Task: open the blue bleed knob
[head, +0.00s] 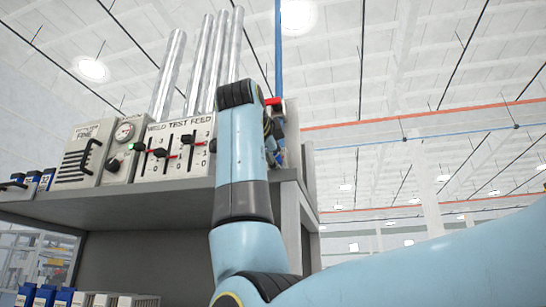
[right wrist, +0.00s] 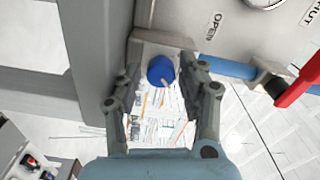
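The blue bleed knob (right wrist: 161,70) shows in the right wrist view as a round blue cap with a pale pointer mark. It sits beside the lower edge of a grey panel. My right gripper (right wrist: 164,84) is open, with one finger on each side of the knob and gaps between. I cannot tell how far the fingertips are from it in depth. In the head view my right gripper (head: 272,138) is mostly hidden behind my wrist, at the right end of the shelf. The knob cannot be made out clearly there. My left gripper is not in view.
A blue pipe (right wrist: 236,69) and a red handle (right wrist: 299,84) lie right of the knob, below the OPEN label (right wrist: 214,25). A control panel with sliders (head: 175,150) and a gauge box (head: 122,150) stand on the shelf (head: 110,207). Right of the shelf is open room.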

